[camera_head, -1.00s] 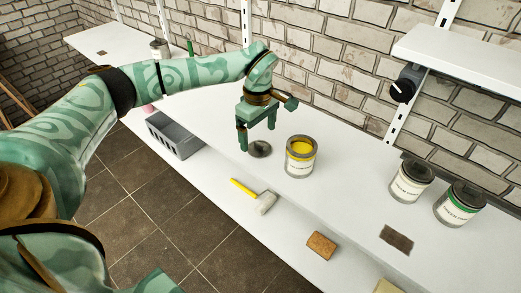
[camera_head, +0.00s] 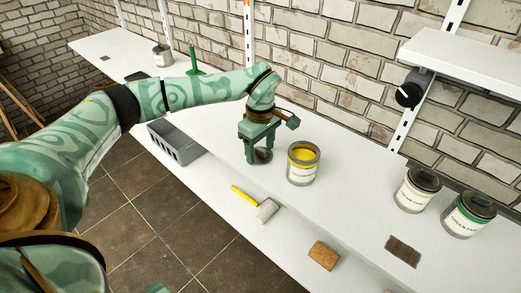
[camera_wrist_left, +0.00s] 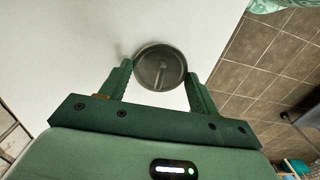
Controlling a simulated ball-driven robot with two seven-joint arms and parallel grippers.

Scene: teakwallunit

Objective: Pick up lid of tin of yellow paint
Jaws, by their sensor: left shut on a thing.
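The open tin of yellow paint (camera_head: 302,168) stands upright on the white worktop, with yellow paint showing inside. Its round grey lid (camera_head: 263,156) is just left of the tin in the head view, partly hidden by my fingers. My left gripper (camera_head: 259,157) points down over the lid and is shut on it, one finger on each side. The lid (camera_wrist_left: 160,68) also shows in the left wrist view between the fingertips of my left gripper (camera_wrist_left: 159,73). I cannot tell whether the lid is clear of the worktop. My right gripper is not in view.
A yellow-handled tool (camera_head: 257,203) and a brown sponge-like block (camera_head: 323,255) lie nearer the front. A grey slotted crate (camera_head: 176,143) is to the left. Two closed paint tins (camera_head: 417,189) (camera_head: 468,212) and a dark flat pad (camera_head: 403,251) are to the right.

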